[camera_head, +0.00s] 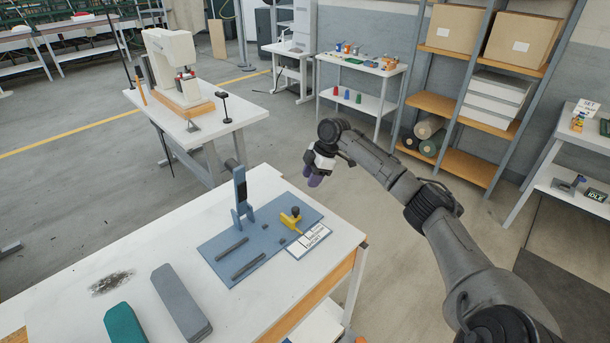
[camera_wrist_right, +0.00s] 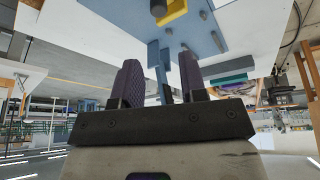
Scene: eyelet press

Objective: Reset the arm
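My right arm comes in from the right in the head view. Its gripper (camera_head: 315,178) hangs over the floor just beyond the far right corner of the near table, apart from everything. In the right wrist view the two dark fingers (camera_wrist_right: 158,80) stand apart with nothing held between them; the open gap looks toward the blue press. The blue upright press (camera_head: 241,192) stands on a blue-grey mat (camera_head: 215,247) on the near table. A yellow piece with a dark knob (camera_head: 290,219) sits on the mat's right part. My left gripper is in neither view.
The near white table (camera_head: 65,302) bears dark bars (camera_head: 231,249), a white card (camera_head: 310,240), a grey slab (camera_head: 181,303) and a teal slab (camera_head: 123,325). A sewing machine table (camera_head: 235,110) stands behind. Shelves (camera_head: 470,165) stand at the back right. Open floor lies between.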

